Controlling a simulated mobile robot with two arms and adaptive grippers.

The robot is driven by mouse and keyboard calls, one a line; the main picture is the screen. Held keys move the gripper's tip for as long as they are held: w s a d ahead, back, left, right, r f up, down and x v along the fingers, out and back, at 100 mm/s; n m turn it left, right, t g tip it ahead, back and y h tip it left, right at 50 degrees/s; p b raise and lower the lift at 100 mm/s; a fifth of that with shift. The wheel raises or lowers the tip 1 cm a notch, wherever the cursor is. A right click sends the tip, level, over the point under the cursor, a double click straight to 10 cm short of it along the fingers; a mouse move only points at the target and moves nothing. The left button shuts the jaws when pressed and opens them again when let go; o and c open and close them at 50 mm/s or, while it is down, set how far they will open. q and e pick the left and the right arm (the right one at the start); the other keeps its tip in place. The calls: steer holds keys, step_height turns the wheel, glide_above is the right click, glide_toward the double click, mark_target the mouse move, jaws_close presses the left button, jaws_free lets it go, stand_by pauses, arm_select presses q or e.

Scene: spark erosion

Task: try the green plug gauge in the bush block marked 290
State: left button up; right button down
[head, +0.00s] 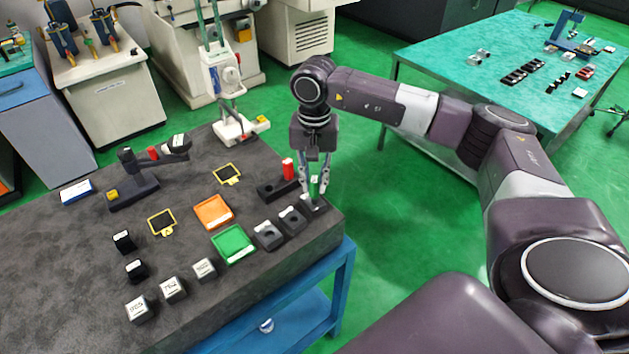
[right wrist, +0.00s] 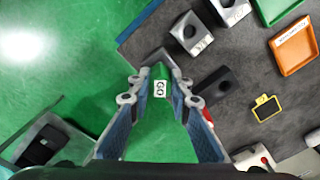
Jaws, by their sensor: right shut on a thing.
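My right gripper (head: 315,182) is shut on the green plug gauge (head: 315,187) at the right edge of the dark table. In the right wrist view the gauge (right wrist: 160,80) sits between the fingers (right wrist: 160,93), with a white GO label. A grey bush block (head: 318,205) is right below it, mostly hidden by the gripper in the wrist view. I cannot tell whether the gauge tip is in its bore, nor read its mark. Two more bored blocks (head: 268,234) (head: 291,218) stand beside it in a row. My left gripper is not in view.
Green (head: 233,244) and orange (head: 213,212) trays lie left of the bored blocks. Several labelled blocks (head: 174,290) stand nearer the front. A teal table (head: 450,50) is at back right.

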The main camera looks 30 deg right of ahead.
steer(key=shift+r+p, duration=0.95)
steer(key=shift+r, duration=1.2)
